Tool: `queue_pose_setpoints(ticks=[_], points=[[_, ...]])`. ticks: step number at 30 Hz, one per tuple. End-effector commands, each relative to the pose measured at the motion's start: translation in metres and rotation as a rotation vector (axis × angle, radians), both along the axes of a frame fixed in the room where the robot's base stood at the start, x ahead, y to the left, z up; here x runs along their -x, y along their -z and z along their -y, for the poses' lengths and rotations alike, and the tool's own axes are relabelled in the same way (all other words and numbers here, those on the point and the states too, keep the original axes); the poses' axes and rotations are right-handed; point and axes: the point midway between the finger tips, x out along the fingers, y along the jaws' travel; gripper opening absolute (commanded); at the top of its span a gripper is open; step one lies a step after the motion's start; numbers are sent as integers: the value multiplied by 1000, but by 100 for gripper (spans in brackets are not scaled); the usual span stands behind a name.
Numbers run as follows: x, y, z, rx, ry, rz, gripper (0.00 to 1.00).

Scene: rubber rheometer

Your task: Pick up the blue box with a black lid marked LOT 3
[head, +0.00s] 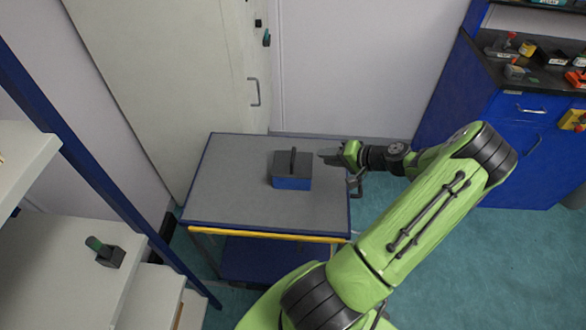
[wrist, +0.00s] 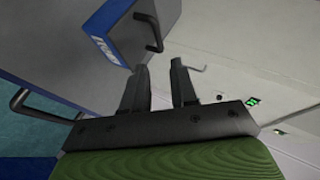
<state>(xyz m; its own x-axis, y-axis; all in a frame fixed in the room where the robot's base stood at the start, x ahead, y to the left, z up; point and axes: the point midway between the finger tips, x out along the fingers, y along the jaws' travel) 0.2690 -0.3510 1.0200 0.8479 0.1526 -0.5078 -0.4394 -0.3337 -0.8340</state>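The blue box (head: 291,184) has a dark grey-black lid (head: 283,161) with an upright black handle (head: 293,158). It stands on the grey top of a small trolley (head: 225,190). My gripper (head: 325,155) is just right of the box in the head view, apart from the handle. In the wrist view my gripper (wrist: 158,72) has its two fingers apart with nothing between them. There the blue side of the box (wrist: 96,24) shows upper left, tilted in the picture, with white lettering too blurred to read. The handle (wrist: 152,32) is beyond the fingers.
The trolley has a yellow front edge (head: 270,235) and a push handle (wrist: 28,104). A pale cabinet (head: 180,70) stands behind it. A shelf at left holds a small dark object with a green top (head: 107,252). A blue bench (head: 525,130) with clutter stands at right.

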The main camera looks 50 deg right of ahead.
Motion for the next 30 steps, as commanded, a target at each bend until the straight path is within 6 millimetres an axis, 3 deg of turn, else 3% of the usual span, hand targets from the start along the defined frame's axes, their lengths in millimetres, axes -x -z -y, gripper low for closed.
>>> queue_pose_setpoints(ticks=[9,21,30], points=[[-67,41,-15,-3,-8,-2,27],[-118,74,-20,-2,-6,-4,27],[-125,79,-21,0,-5,-5,26]])
